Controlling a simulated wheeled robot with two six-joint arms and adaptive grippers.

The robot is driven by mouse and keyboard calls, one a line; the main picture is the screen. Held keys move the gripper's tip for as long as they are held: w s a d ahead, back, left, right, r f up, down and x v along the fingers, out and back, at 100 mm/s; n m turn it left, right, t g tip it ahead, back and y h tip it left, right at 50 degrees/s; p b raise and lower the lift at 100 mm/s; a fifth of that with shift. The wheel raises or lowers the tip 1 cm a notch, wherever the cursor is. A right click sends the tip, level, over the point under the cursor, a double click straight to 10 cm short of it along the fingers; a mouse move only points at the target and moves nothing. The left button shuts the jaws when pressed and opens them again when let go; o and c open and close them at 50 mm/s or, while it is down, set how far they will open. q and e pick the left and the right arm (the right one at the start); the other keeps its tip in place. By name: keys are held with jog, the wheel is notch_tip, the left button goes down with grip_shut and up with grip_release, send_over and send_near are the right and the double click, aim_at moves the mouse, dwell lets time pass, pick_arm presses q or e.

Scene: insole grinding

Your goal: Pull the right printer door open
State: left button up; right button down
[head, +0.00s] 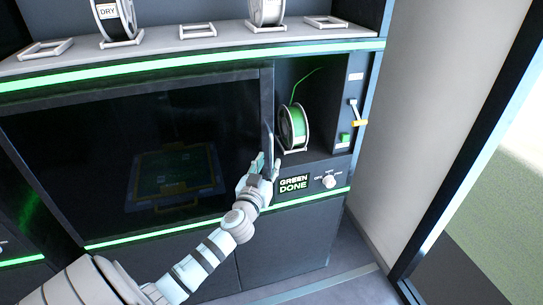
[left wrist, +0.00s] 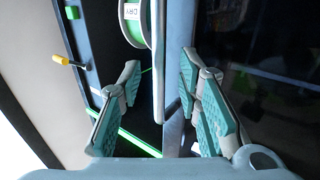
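The printer door (head: 90,145) is a large dark glass panel in a dark frame, and it looks closed. Its upright handle (head: 269,135) is at the door's right edge. A blue-yellow framed plate (head: 180,175) shows dimly behind the glass. My left gripper (head: 265,165) is at the lower part of the handle. In the left wrist view the handle (left wrist: 158,90) is a grey bar running between the two spread teal-padded fingers of my left gripper (left wrist: 160,62). The fingers look apart from the bar on both sides. My right gripper is not in view.
Right of the door, an open bay holds a green filament spool (head: 292,128). Below it are a "GREEN DONE" display (head: 294,184) and a knob (head: 328,181). A yellow-tipped lever (head: 359,122) is on the side panel. More spools stand on the top shelf (head: 165,48).

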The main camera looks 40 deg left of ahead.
aim_at(271, 160)
pick_arm(q)
jog(key=shift+x, duration=1.6)
grip_shut()
jog(key=shift+d, duration=0.1)
